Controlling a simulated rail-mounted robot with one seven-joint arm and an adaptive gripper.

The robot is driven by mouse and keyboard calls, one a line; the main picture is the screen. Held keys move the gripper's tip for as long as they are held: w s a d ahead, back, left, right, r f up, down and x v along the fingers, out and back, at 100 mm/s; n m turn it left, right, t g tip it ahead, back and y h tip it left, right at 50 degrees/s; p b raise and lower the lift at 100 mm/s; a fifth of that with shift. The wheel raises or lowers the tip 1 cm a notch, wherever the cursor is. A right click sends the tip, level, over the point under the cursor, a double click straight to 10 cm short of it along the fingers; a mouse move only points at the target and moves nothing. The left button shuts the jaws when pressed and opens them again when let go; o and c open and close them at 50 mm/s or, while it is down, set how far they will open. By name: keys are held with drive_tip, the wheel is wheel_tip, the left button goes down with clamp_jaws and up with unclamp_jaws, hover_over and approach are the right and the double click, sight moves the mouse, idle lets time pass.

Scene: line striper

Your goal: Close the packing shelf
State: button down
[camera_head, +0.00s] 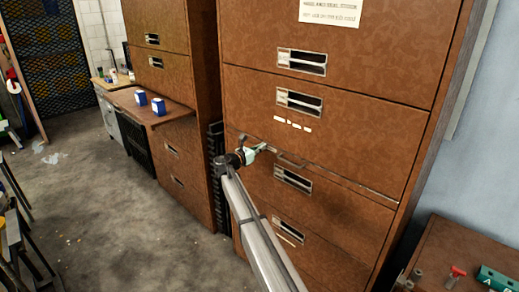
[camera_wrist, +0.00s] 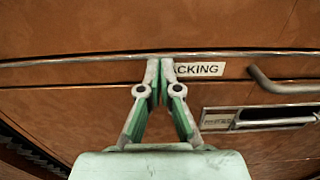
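The packing shelf is a thin metal-edged front (camera_head: 340,183) across the near brown wooden cabinet, with a bar handle (camera_head: 290,161). The handle (camera_wrist: 282,82) is right of the label. My gripper (camera_head: 262,147) is at the left part of this front; in the wrist view its fingertips (camera_wrist: 160,66) are together and empty, at the label. Whether they touch the front, and how far the shelf stands out, I cannot tell.
Drawers with metal pulls (camera_head: 301,62) lie above and below the shelf. A second cabinet (camera_head: 165,75) at left has a board (camera_head: 170,113) standing out, bearing blue-and-white boxes (camera_head: 158,106). A bench (camera_head: 445,262) stands at the lower right. The grey floor (camera_head: 110,205) at left is mostly open.

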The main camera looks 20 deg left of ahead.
drive_tip(key=shift+w+r, duration=0.15)
drive_tip(key=b+v, duration=0.2)
drive_tip(key=v, duration=1.2)
